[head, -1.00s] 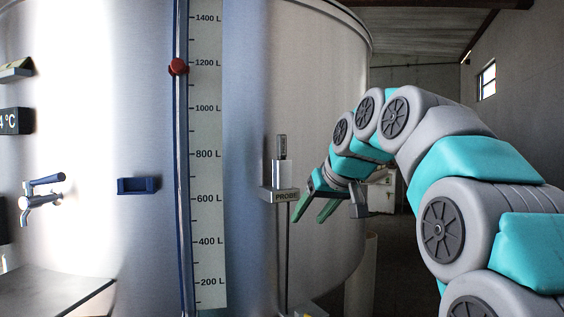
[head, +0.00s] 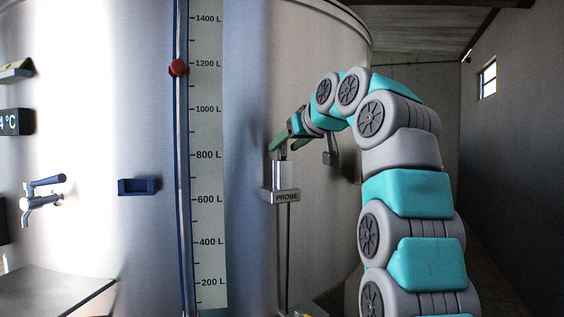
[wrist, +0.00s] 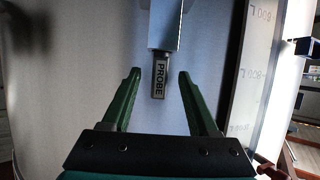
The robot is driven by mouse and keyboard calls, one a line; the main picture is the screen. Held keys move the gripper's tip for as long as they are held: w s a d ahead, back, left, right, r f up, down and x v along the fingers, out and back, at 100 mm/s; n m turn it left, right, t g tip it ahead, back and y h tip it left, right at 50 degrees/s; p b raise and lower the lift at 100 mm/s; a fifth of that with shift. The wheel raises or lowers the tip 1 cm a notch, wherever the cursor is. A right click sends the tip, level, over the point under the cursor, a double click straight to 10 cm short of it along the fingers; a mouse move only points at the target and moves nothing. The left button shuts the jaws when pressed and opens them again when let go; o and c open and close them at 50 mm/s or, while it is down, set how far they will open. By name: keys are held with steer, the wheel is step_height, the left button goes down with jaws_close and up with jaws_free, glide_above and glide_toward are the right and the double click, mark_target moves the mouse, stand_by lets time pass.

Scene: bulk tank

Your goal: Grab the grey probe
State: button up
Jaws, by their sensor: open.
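In the wrist view my gripper (wrist: 159,75) has clear gaps on both sides of the handle. I cannot tell how deep the handle sits between the fingers.
The tank carries a litre scale (head: 208,150) with a red marker (head: 178,67) on a blue tube. A blue bracket (head: 138,187), a tap (head: 43,195) and a temperature display (head: 15,122) are further left. Open floor lies right of the tank.

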steer(key=shift+p+x, duration=0.35)
steer(key=shift+x, duration=0.5)
steer(key=shift+r+p+x, duration=0.1)
steer(key=shift+p+x, duration=0.25)
steer(key=shift+x, duration=0.65)
steer(key=shift+r+p+x, duration=0.15)
steer(key=shift+p+x, duration=0.15)
steer(key=shift+x, duration=0.65)
steer(key=shift+c, duration=0.2)
steer(key=shift+w, duration=0.1)
jaws_close()
